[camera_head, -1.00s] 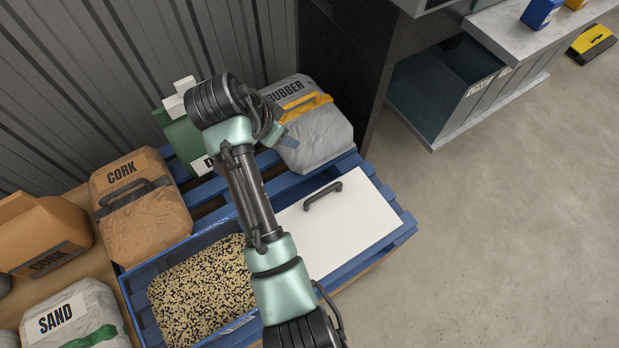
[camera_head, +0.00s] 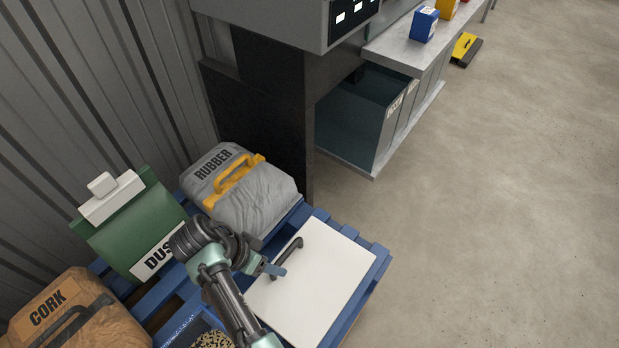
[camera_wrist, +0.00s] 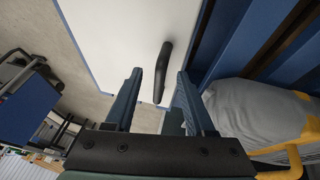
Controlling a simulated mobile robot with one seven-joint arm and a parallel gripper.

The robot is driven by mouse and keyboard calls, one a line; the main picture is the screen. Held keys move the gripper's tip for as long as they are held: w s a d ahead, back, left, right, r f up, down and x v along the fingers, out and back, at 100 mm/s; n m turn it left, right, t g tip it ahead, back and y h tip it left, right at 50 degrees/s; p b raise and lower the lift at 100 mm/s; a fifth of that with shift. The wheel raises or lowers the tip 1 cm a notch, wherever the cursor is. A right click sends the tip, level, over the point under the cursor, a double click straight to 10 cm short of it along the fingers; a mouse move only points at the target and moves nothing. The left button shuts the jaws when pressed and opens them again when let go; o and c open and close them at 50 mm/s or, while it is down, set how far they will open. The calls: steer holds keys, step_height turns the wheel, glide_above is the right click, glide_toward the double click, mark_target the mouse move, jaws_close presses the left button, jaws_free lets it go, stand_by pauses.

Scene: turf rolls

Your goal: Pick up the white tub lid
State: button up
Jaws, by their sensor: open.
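The white tub lid (camera_head: 318,282) is a flat white panel lying on the blue pallet. Its dark bar handle (camera_head: 287,258) stands near its upper left part. My gripper (camera_head: 275,269) is beside that handle in the head view, and the arm covers part of the lid's left side. In the wrist view the lid (camera_wrist: 122,35) fills the upper middle. The handle (camera_wrist: 162,73) shows ahead of and between the two fingers of my gripper (camera_wrist: 157,88). The fingers are apart with nothing held. I cannot tell whether the handle tip lies between them in depth.
A grey RUBBER bag (camera_head: 243,197) with a yellow handle sits behind the lid. A green DUST container (camera_head: 135,225) and a brown CORK bag (camera_head: 75,315) stand to the left. A blue pallet (camera_head: 372,270) edges the lid. Open concrete floor (camera_head: 490,200) lies to the right.

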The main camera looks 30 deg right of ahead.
steer(key=x, duration=0.3)
steer(key=shift+f+b, duration=0.25)
steer(key=shift+b, duration=0.1)
steer(key=shift+c, duration=0.3)
jaws_close()
